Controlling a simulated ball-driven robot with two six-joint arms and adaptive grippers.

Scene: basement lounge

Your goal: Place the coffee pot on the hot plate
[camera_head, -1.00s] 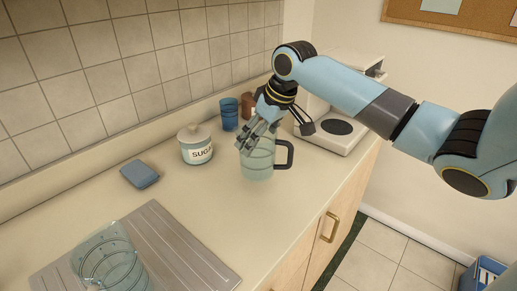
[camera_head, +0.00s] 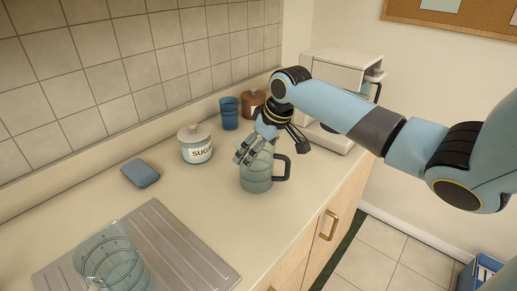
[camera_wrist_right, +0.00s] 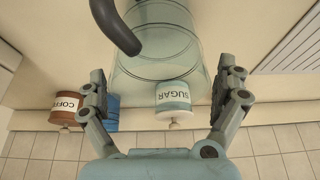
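The coffee pot (camera_head: 257,180) is a clear greenish glass jug with a dark handle on its right. It stands upright on the counter. My right gripper (camera_head: 247,152) is at its upper part and hides some of its top. In the right wrist view the gripper (camera_wrist_right: 163,72) is open, its fingers spread left and right, with the glass of the pot (camera_wrist_right: 160,60) beyond and between them. I cannot tell if they touch it. The hot plate, a white slab (camera_head: 337,144), is right of the pot. My arm hides its dark disc. My left gripper is not in view.
A sugar jar (camera_head: 196,150), a blue cup (camera_head: 229,113) and a brown coffee canister (camera_head: 252,103) stand near the wall. A blue sponge-like block (camera_head: 140,173) lies left. A white machine (camera_head: 333,72) is behind.

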